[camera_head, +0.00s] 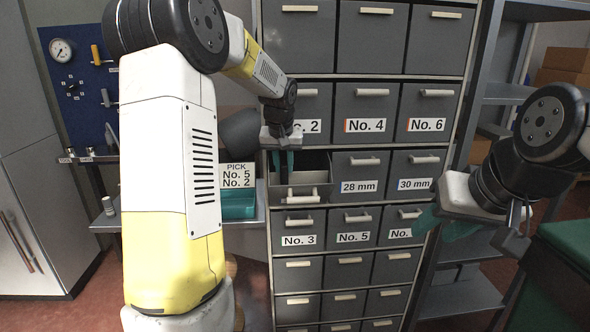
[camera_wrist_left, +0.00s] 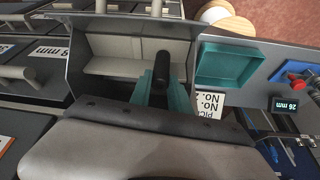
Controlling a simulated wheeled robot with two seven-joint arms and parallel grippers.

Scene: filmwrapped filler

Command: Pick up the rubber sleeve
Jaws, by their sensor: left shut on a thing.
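My left gripper (camera_head: 284,160) reaches down into an open drawer (camera_head: 303,192) in the left column of the grey cabinet. In the left wrist view its teal fingers (camera_wrist_left: 162,92) are shut on a dark, upright-looking cylinder, the rubber sleeve (camera_wrist_left: 162,68). The sleeve is over the open drawer (camera_wrist_left: 110,66), whose visible floor looks bare. Whether the sleeve touches the drawer floor cannot be told. My right gripper (camera_head: 438,218) is at the right, in front of the cabinet's right edge, with teal fingers; its opening is unclear.
A sign (camera_head: 237,176) reading "PICK No. 5 No. 2" stands left of the drawer, by a teal tray (camera_wrist_left: 226,66). A small display (camera_wrist_left: 285,104) reads 26 mm. Closed labelled drawers, such as No. 4 (camera_head: 367,108), surround the open one. Grey shelving (camera_head: 470,290) stands at right.

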